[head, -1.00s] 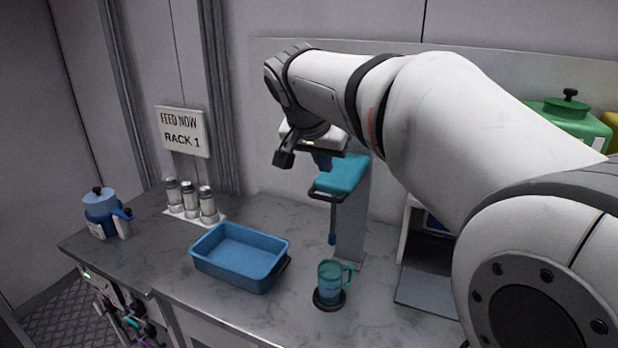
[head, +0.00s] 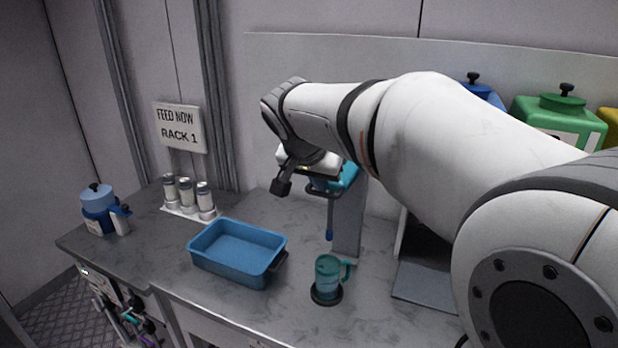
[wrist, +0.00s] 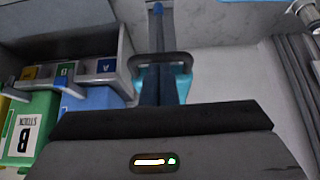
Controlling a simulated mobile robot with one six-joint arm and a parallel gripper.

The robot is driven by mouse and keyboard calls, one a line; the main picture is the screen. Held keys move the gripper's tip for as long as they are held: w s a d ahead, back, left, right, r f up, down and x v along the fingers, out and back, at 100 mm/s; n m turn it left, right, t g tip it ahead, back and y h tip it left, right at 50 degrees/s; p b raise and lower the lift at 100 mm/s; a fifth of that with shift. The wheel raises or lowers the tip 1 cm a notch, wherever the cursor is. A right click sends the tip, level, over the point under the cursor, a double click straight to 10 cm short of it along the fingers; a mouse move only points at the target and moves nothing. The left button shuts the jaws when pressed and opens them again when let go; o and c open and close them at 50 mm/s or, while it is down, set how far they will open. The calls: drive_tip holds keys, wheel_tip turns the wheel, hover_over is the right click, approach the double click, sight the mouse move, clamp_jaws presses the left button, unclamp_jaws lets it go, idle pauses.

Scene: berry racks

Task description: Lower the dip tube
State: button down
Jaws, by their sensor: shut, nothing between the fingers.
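The dip tube (head: 330,218), thin with a blue lower end, hangs from a teal head (head: 349,176) on a grey column. Its lower end is above and a little behind a teal mug (head: 327,277) on a black round base. A black handle (head: 318,193) sticks out from the teal head; it also shows in the wrist view (wrist: 133,68). My gripper (head: 318,186) is shut and empty, just above the handle in the head view. Its dark blue fingers (wrist: 163,90) overlap the teal head in the wrist view. I cannot tell whether they touch it.
A blue tray (head: 215,265) stands left of the mug, with several silver-capped cylinders (head: 187,196) and a blue jug (head: 98,210) beyond. Green (head: 560,120) and blue lidded containers stand at the back right. The counter between tray and mug is clear.

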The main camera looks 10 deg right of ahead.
wheel_tip(320, 180, down, 17)
drive_tip(key=b, duration=1.5)
drive_tip(key=shift+s+r, duration=0.1)
drive_tip(key=s+a+r+p, duration=0.1)
drive_tip(key=r, duration=0.5)
drive_tip(key=s+a+r+p, duration=0.1)
drive_tip(key=s+r, duration=0.1)
drive_tip(key=r, duration=0.4)
drive_tip(key=shift+s+a+r+p, duration=0.2)
drive_tip(key=shift+a+r+p, duration=0.15)
